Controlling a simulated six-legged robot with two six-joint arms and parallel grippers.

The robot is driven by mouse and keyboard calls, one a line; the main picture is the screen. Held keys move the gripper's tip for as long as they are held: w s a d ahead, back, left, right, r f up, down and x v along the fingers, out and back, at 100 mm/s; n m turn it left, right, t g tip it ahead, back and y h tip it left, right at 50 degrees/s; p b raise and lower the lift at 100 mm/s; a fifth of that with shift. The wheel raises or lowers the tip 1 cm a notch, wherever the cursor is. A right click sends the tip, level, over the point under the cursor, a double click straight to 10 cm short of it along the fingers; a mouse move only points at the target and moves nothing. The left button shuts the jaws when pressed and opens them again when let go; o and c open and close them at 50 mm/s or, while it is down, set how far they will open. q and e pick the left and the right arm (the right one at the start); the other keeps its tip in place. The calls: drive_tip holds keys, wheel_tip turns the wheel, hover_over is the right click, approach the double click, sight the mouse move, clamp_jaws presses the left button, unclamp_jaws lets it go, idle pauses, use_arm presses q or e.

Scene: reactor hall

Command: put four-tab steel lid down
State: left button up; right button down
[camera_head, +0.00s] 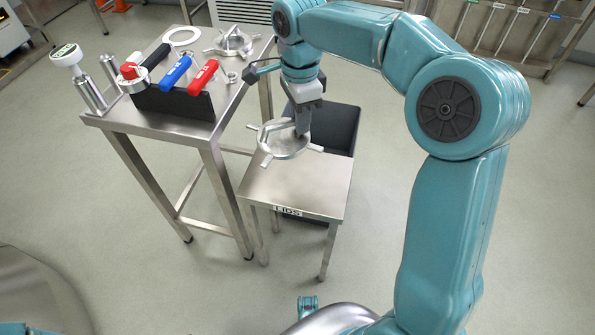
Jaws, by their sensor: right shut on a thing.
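The four-tab steel lid (279,142) is a round, silvery disc with short tabs around its rim. My right gripper (302,128) reaches down from above and is shut on the lid at its right side. The lid is over the far part of a small steel table (295,187) with a lettered label on its front edge. I cannot tell whether the lid touches the tabletop.
A taller steel table (190,128) at left holds a black rack with blue (176,72) and red (203,77) handled tools, a gauge (66,56), a white ring (181,36) and another tabbed steel part (232,43). A dark bin (335,125) stands behind the small table.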

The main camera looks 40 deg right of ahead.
wheel_tip(320, 180, up, 3)
drive_tip(key=d+m, duration=0.3)
drive_tip(key=m, duration=0.3)
drive_tip(key=shift+m, duration=0.3)
drive_tip(key=f+b, duration=0.2)
drive_tip(key=f, duration=0.4)
drive_tip(key=f+b, duration=0.2)
drive_tip(key=f, duration=0.5)
drive_tip(key=s+f+b, duration=0.1)
drive_tip(key=f+b, duration=0.2)
drive_tip(key=f, duration=0.4)
drive_tip(key=c, duration=1.1)
unclamp_jaws()
drive_tip(key=shift+f, duration=0.15)
wheel_tip(320, 180, up, 12)
drive_tip(key=p, duration=0.4)
drive_tip(key=shift+d, duration=0.15)
